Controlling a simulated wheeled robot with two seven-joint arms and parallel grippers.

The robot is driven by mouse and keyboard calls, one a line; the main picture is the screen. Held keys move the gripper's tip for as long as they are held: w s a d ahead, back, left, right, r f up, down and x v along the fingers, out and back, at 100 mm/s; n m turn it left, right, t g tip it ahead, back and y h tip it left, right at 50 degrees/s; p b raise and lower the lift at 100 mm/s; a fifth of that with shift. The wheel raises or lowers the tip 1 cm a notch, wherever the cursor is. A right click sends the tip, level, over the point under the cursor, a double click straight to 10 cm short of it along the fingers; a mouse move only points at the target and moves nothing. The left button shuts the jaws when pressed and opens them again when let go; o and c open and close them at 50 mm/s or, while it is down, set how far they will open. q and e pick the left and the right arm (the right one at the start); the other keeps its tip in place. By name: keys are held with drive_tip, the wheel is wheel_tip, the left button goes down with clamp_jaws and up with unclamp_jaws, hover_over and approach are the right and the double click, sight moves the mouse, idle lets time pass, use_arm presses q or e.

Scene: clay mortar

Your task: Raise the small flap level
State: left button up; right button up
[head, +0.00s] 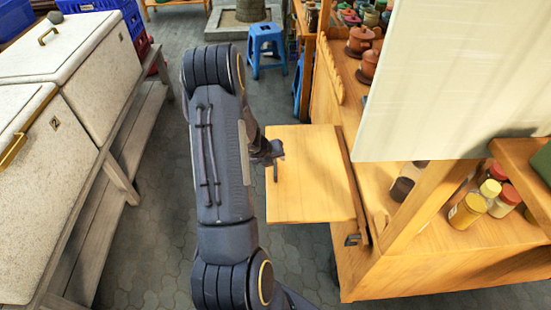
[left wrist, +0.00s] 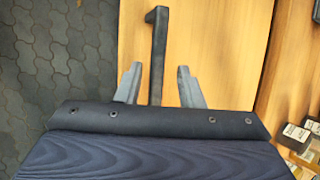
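The small flap (head: 315,190) is a pale wooden board on the left side of the wooden counter. It sticks out toward the aisle and looks roughly level, though its exact tilt is hard to tell. A dark bar handle (head: 276,172) is on its left part; it also shows in the left wrist view (left wrist: 157,50). My left gripper (head: 270,152) is at this handle. In the left wrist view my left gripper (left wrist: 160,87) has its fingers apart, with the handle between them and a gap on each side. My right gripper is out of view.
A dark bracket (head: 353,240) is at the flap's near right corner. Stone-topped chests (head: 45,190) stand left, a blue stool (head: 265,45) behind. Paved floor lies between.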

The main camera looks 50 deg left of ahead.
use_arm(q)
drive_tip(key=p+v, duration=0.1)
drive_tip(key=v, duration=0.5)
drive_tip(key=shift+s+r+p, duration=0.15)
drive_tip(key=shift+r+p, duration=0.15)
